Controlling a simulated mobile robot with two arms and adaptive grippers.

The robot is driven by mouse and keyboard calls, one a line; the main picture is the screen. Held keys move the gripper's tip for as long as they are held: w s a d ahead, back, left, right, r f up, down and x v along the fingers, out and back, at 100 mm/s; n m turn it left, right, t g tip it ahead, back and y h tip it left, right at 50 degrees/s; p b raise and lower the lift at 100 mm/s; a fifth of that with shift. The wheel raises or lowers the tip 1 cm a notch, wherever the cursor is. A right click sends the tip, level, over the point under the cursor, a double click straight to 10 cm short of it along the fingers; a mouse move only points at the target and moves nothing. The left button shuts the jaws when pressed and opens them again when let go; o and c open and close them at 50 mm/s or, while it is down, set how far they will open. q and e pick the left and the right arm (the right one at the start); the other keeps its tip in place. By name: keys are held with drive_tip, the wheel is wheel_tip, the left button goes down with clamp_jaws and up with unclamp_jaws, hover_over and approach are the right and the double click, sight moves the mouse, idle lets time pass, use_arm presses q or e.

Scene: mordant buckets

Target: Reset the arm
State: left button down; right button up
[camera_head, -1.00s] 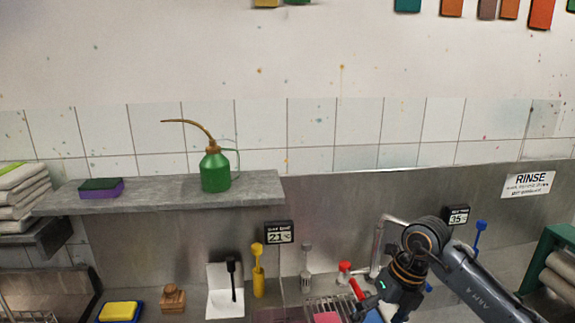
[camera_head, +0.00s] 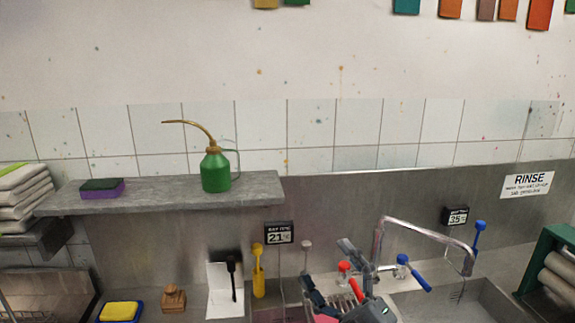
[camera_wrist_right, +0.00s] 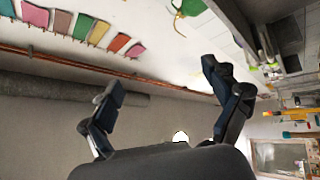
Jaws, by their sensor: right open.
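My right gripper (camera_head: 333,285) shows at the bottom of the head view, in front of the drying rack and the red-handled tap. Its two fingers are spread apart with nothing between them. In the right wrist view the open fingers of the right gripper (camera_wrist_right: 165,105) point up toward the wall and ceiling, and the space between them is empty. My left gripper is not in the head view.
A faucet (camera_head: 425,230) with a blue lever (camera_head: 418,278) arches over the sink (camera_head: 455,300) to the right. A grey shelf (camera_head: 160,198) carries a green oil can (camera_head: 215,172) and a sponge (camera_head: 102,188). A yellow brush (camera_head: 258,275) stands below.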

drive_tip(key=s+d+f+m+g+h, duration=0.3)
drive_tip(key=d+f+m+h, duration=0.45)
drive_tip(key=f, duration=0.25)
drive_tip(key=s+d+f+m+g+h, duration=0.2)
drive_tip(key=d+f+m+h, duration=0.6)
drive_tip(key=f, duration=0.3)
drive_tip(key=s+a+f+m+g+y, duration=0.1)
drive_tip(key=s+f+g, duration=0.45)
drive_tip(key=s, duration=0.45)
drive_tip(key=s+a+f+m+g+y, duration=0.1)
drive_tip(key=s+f+m+g, duration=0.1)
drive_tip(key=s+f+g, duration=0.6)
drive_tip(key=s+f+t+b, duration=0.1)
drive_tip(key=s+f+b, duration=0.15)
drive_tip(key=f, duration=1.25)
drive_tip(key=s+f+t+b, duration=0.1)
drive_tip(key=s+f+b, duration=0.15)
drive_tip(key=f, duration=1.25)
drive_tip(key=s+d+f+b, duration=0.1)
drive_tip(key=s+f+b, duration=0.1)
drive_tip(key=s+f, duration=0.6)
drive_tip(key=s+d+f+g+b, duration=0.1)
drive_tip(key=s+d+f+b, duration=0.1)
drive_tip(key=s+f, duration=0.6)
wheel_tip(320, 180, down, 5)
drive_tip(key=shift+s+f+n+b, duration=0.1)
drive_tip(key=shift+s+n+b, duration=0.1)
drive_tip(key=shift+n+b, duration=0.25)
drive_tip(key=shift+d+g, duration=0.1)
drive_tip(key=shift+g, duration=0.15)
